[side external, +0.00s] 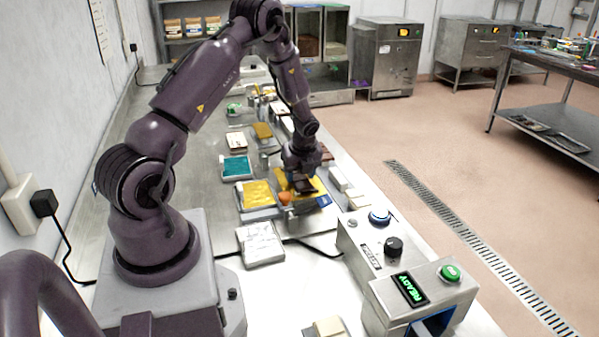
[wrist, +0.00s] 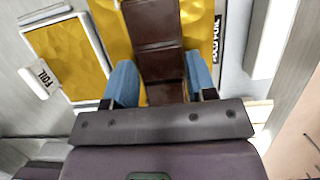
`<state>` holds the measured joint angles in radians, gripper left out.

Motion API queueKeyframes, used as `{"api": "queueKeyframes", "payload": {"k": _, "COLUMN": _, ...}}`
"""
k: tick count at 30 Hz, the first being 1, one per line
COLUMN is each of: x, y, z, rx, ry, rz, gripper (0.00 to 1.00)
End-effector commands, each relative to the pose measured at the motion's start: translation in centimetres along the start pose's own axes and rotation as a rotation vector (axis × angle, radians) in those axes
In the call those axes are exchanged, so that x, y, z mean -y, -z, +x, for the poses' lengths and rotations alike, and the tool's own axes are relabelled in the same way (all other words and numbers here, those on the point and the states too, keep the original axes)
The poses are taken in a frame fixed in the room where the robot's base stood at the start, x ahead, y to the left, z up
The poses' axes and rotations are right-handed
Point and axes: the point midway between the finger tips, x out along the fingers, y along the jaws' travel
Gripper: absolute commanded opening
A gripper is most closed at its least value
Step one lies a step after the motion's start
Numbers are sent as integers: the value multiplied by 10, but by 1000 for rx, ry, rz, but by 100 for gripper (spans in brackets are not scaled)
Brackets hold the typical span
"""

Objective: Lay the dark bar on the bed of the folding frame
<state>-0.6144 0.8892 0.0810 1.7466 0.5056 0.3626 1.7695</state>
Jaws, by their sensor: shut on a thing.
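The dark brown segmented bar (wrist: 153,38) is between the two blue fingertips of my gripper (wrist: 163,84) in the wrist view. My gripper is shut on it, and its near end is between the fingers. In the side external view my gripper (side external: 301,180) points down over the folding frame, whose bed carries a yellow-gold sheet (side external: 312,194). The same sheet (wrist: 198,30) shows under and beside the bar in the wrist view. Whether the bar touches the sheet or is just above it, I cannot tell. My gripper hides much of the frame.
A tray of gold foil (side external: 257,195) stands left of the frame, with a FOIL tag (wrist: 38,78). A teal tray (side external: 237,167) and a silvery tray (side external: 261,243) stand nearby. A control box (side external: 410,290) reading READY stands at the front right. Pale blocks (side external: 340,178) line the right side.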

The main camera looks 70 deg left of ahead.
Motion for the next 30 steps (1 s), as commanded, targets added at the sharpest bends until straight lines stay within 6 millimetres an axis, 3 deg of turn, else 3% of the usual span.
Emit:
{"api": "queueKeyframes", "payload": {"k": 27, "x": 0, "y": 0, "z": 2, "rx": 0, "ry": 1, "rz": -1, "gripper": 28}}
{"api": "queueKeyframes", "payload": {"k": 28, "x": 0, "y": 0, "z": 2, "rx": 0, "ry": 0, "rz": -1, "gripper": 58}}
{"api": "queueKeyframes", "payload": {"k": 30, "x": 0, "y": 0, "z": 2, "rx": 0, "ry": 0, "rz": 0, "gripper": 74}}
